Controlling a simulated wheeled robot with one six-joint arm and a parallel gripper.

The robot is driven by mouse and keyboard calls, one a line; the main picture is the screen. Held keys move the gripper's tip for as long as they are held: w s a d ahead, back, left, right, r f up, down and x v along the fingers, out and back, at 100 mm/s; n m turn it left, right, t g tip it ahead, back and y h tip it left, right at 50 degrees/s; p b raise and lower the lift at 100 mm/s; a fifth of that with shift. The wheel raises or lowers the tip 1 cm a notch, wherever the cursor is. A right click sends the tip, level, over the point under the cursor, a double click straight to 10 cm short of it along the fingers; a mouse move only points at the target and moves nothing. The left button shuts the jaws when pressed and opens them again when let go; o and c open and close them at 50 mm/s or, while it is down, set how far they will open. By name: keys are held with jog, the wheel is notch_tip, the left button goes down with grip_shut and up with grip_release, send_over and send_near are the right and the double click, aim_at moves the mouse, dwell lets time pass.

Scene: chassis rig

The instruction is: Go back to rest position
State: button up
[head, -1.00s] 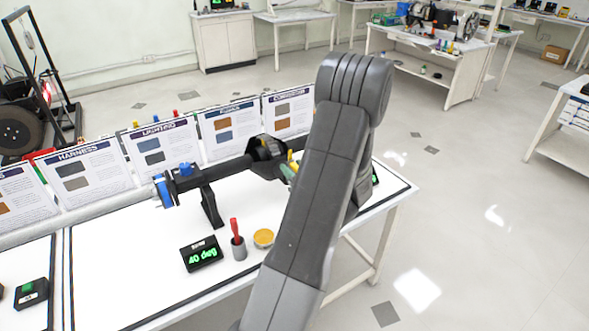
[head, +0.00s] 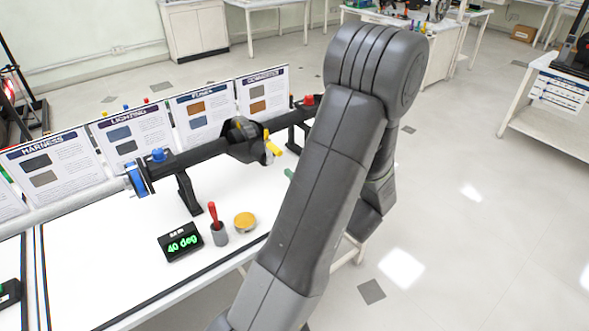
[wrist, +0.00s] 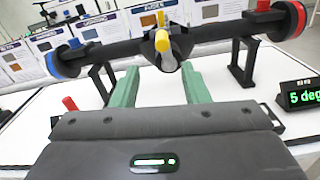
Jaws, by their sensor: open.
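My gripper (wrist: 160,70) is open in the wrist view, its two green fingers apart with nothing held between them. Ahead of them a black axle (wrist: 110,52) lies across two black stands. A yellow piece (wrist: 160,43) sticks out from the axle's middle housing, just beyond the fingertips. In the head view my arm hides most of the gripper; only a bit of green finger shows beside the arm. The axle (head: 205,151) also shows there, with a blue ring at its left end and its right part partly behind my arm.
On the white bench (head: 100,262) stand a "40 deg" display (head: 181,242), a grey cup (head: 219,234) with a red-handled tool, and a yellow-topped round tin (head: 245,222). Sign boards (head: 130,128) line the back. A "5 deg" display (wrist: 300,96) is at right. Open floor lies right.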

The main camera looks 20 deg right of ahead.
aim_at(268, 145)
jog(key=shift+w, duration=0.1)
dwell(0.3)
jog(key=p+x, duration=0.3)
jog(key=x, duration=1)
jog(key=shift+w+a, duration=0.1)
jog(key=shift+w, duration=0.25)
jog(key=shift+s, duration=0.1)
jog(key=shift+s, duration=0.1)
